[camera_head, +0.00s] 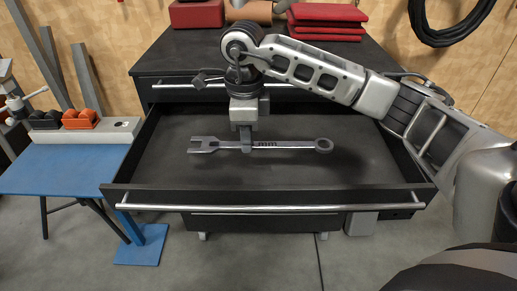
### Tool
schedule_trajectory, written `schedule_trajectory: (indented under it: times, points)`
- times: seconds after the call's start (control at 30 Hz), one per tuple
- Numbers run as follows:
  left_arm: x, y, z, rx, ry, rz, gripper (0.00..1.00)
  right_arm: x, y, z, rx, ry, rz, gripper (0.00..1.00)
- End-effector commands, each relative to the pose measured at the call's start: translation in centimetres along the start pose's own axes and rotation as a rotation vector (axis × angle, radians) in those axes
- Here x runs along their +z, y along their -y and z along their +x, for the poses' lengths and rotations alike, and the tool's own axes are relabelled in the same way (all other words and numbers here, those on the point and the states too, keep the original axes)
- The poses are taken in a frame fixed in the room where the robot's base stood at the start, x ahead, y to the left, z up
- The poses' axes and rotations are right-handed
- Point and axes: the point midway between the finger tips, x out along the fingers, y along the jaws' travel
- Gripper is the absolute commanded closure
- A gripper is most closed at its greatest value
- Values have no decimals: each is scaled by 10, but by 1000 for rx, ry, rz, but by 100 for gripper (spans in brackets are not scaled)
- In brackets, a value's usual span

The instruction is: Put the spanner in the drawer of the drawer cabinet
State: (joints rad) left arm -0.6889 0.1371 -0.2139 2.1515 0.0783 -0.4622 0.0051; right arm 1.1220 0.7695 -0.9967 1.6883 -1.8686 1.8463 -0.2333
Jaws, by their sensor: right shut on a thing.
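A grey spanner (285,145) lies level across the picture, open jaw at the left and ring at the right. My right gripper (246,146) points down and is shut on the spanner's handle left of its middle. The spanner is over the drawer's interior; I cannot tell whether it touches the drawer floor. My left gripper is not in view.
Red folded cloths (325,18) and other red and brown items lie on the cabinet top. A blue table (62,168) with orange-and-black objects stands at the left. A black coil (445,25) hangs on the wall. The drawer is otherwise empty.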

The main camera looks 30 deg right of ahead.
Motion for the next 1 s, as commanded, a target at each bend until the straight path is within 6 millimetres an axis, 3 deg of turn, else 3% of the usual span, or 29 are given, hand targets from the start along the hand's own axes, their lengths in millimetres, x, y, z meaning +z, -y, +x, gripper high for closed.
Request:
schedule_trajectory:
  times: [0.1,0.3,0.53,0.77,1.0]
  points:
    - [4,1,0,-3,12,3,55,-10,19,22,3,-2,3,100]
    - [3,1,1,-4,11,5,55,-17,38,46,0,1,0,100]
    - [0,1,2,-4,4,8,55,-21,47,58,0,1,-1,100]
    - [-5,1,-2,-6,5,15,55,-22,48,89,1,1,-2,100]
    - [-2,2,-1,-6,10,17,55,-22,48,91,-2,2,-3,100]
